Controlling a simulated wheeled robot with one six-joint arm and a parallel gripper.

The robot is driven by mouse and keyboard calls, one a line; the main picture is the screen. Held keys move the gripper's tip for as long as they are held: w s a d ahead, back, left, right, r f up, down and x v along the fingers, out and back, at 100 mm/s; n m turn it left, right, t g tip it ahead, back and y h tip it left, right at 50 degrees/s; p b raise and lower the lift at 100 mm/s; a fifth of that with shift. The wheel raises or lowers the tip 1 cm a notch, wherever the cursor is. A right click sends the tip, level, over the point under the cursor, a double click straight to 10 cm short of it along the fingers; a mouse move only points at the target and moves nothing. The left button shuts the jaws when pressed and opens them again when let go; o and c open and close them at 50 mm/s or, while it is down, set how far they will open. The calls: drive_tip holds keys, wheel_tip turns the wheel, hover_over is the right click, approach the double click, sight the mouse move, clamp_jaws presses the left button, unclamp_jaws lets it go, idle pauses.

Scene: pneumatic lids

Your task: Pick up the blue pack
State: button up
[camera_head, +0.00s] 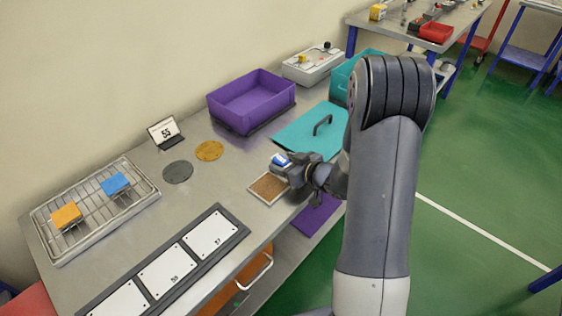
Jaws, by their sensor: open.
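A flat blue pack (115,184) lies on the wire rack (141,205) at the left of the steel table. An orange pack (66,215) lies on the same rack, to its left. My gripper (286,167) is open near the middle of the table, well to the right of the rack. A small blue-and-white piece (280,159) shows at the gripper's fingers; I cannot tell whether it is a separate object or part of the gripper. The fingertips are small and partly hidden by my wrist.
A brown-topped square tray (268,188) lies by my gripper. A purple bin (252,98), teal lid with handle (305,131), grey disc (177,172), yellow disc (209,151) and sign (164,133) stand behind. A numbered white-panel board (168,271) lies at the front. Bare steel separates rack and tray.

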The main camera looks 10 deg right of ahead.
drive_tip(key=shift+c, duration=0.3)
drive_tip(key=c, duration=1)
